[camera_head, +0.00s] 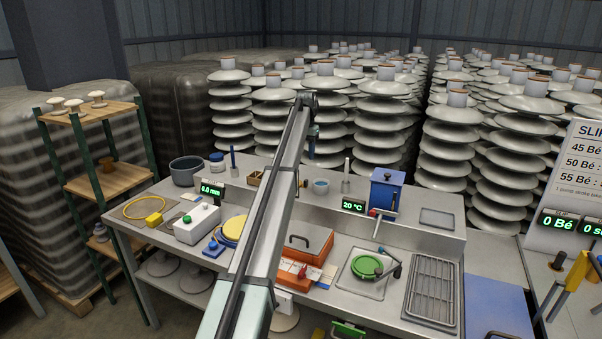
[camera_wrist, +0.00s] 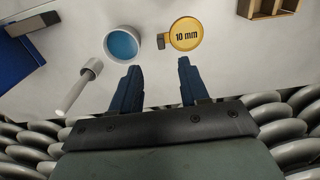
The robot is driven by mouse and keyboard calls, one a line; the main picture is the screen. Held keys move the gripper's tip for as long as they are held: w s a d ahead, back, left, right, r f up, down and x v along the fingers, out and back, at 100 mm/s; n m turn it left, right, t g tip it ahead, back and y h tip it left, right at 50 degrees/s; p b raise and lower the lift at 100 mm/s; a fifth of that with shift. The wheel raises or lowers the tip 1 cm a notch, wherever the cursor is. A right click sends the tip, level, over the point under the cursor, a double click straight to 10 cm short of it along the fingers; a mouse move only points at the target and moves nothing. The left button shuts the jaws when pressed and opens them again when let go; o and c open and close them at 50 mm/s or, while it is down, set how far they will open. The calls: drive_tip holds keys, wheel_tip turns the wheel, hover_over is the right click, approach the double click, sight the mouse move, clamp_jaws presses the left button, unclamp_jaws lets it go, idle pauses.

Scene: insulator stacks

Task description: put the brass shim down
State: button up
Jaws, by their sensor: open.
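The brass shim (camera_wrist: 186,34) is a round yellow disc marked "10 mm" with a small dark tab on its left side. In the wrist view it lies on the pale grey bench surface, just beyond my fingertips. My gripper (camera_wrist: 160,64) is open, its two dark blue fingers spread with nothing between them. The shim is apart from both fingers, in line with the right one.
A cup of blue liquid (camera_wrist: 122,45) stands close left of the shim, with a pale rod-like tool (camera_wrist: 79,86) beside it. A wooden box (camera_wrist: 268,8) is at the right and a blue box (camera_head: 386,190) at the other side. Insulator stacks (camera_head: 384,110) crowd behind the bench.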

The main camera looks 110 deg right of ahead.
sight(306, 180)
idle(0.3)
drive_tip(key=w+a+g, duration=0.1)
drive_tip(key=w+a, duration=0.4)
drive_tip(key=w, duration=0.1)
drive_tip(key=s+d+f+h, duration=0.1)
drive_tip(key=s+f, duration=0.1)
drive_tip(key=f, duration=0.2)
drive_tip(key=s+d+f+g+h, duration=0.1)
drive_tip(key=s+d+f, duration=0.1)
drive_tip(key=f, duration=0.2)
drive_tip(key=s+d+f+g+h, duration=0.1)
drive_tip(key=s+d+f, duration=0.1)
drive_tip(key=f, duration=0.2)
drive_tip(key=shift+s+d, duration=0.15)
drive_tip(key=shift+d, duration=0.05)
clamp_jaws()
idle(0.6)
